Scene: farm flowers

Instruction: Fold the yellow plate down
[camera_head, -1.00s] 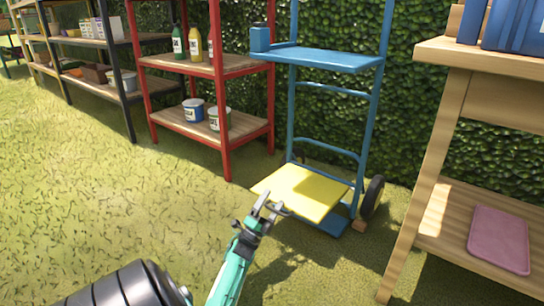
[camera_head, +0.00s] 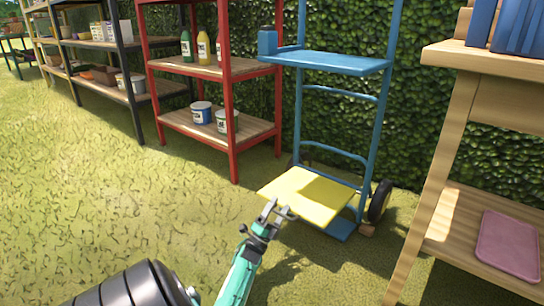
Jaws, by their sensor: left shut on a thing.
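The yellow plate (camera_head: 312,192) is at the foot of the blue hand truck (camera_head: 334,157) in the head view, lying roughly flat. Its front edge looks slightly off the ground, with a shadow below it. A blue base plate (camera_head: 341,230) shows under its right corner. My left gripper (camera_head: 280,209) is shut on the front edge of the yellow plate, near its left part. The fingertips hide a small piece of that edge. My right gripper is not in view.
A red shelf (camera_head: 228,125) with bottles and tins stands left of the hand truck. A wooden table (camera_head: 455,150) with a pink board (camera_head: 507,246) on its lower shelf stands at right. A hedge closes the back. Open grass lies at left.

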